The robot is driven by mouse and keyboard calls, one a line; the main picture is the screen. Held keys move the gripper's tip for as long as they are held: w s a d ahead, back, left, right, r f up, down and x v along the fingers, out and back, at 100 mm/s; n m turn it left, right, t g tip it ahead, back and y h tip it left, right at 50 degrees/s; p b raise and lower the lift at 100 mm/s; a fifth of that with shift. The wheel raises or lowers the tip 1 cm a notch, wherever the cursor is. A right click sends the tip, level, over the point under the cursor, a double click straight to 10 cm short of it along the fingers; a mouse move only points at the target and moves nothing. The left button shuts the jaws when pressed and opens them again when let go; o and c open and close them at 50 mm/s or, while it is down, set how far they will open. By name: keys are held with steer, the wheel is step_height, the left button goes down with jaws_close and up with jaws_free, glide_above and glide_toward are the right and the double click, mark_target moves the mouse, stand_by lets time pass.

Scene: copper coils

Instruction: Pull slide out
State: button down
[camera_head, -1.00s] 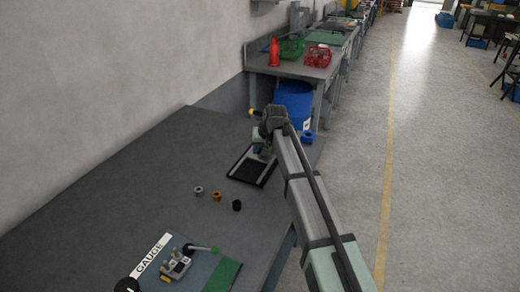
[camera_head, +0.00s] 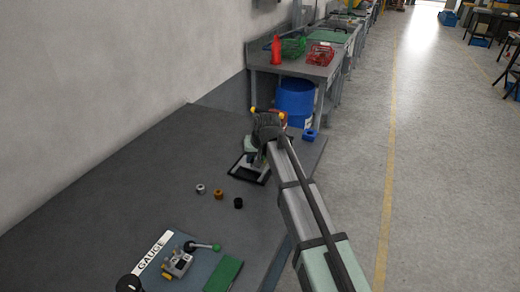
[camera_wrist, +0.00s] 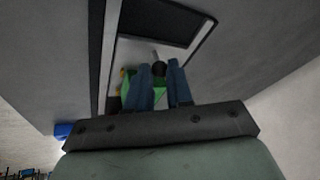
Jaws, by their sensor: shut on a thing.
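A light-framed fixture with a dark flat panel (camera_wrist: 160,20) fills the upper middle of the wrist view; I take it to hold the slide. In the head view its dark-edged frame (camera_head: 262,180) lies at the far right of the bench, partly hidden by my arm. My gripper (camera_wrist: 160,72) has its two blue fingers close around a small dark knob (camera_wrist: 158,68) with a thin pale pin. It is shut on that knob. Green and yellow parts show beside the left finger. In the head view my gripper (camera_head: 250,146) is over the fixture, its fingertips hard to make out.
Grey, orange and black rings (camera_head: 219,195) stand in a row on the grey bench. A gauge plate (camera_head: 212,262) with a green-knobbed lever is nearer. A blue barrel (camera_head: 295,103) stands beyond the bench. The bench's left part is clear.

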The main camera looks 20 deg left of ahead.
steer(key=s, duration=0.4)
steer(key=shift+s, duration=0.4)
steer(key=c, duration=1)
jaws_free()
steer(key=shift+c, duration=0.2)
steer(key=shift+r, duration=0.1)
steer(key=v, duration=1.3)
steer(key=shift+d+r, duration=0.2)
steer(key=shift+r, duration=0.05)
